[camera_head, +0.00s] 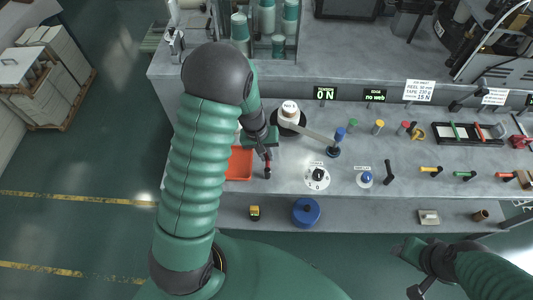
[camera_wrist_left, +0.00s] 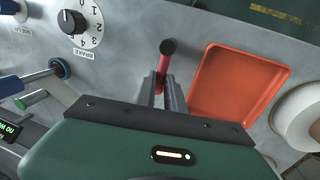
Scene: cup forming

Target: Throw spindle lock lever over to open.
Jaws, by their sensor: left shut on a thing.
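A small red lever with a dark end (camera_head: 267,172) stands on the grey console, just right of the orange tray. I take it for the spindle lock lever, though no label on it is legible. It also shows in the left wrist view (camera_wrist_left: 165,56), its red shaft running down between the fingers. My left gripper (camera_head: 266,154) is shut on this lever; its fingers (camera_wrist_left: 161,88) lie on both sides of the shaft. The white-topped spindle hub (camera_head: 289,114) is behind and to the right. My right gripper (camera_head: 415,290) is at the lower right, away from the console controls; its fingers are unclear.
The orange tray (camera_head: 239,163) is close beside the lever, partly hidden by my left arm.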

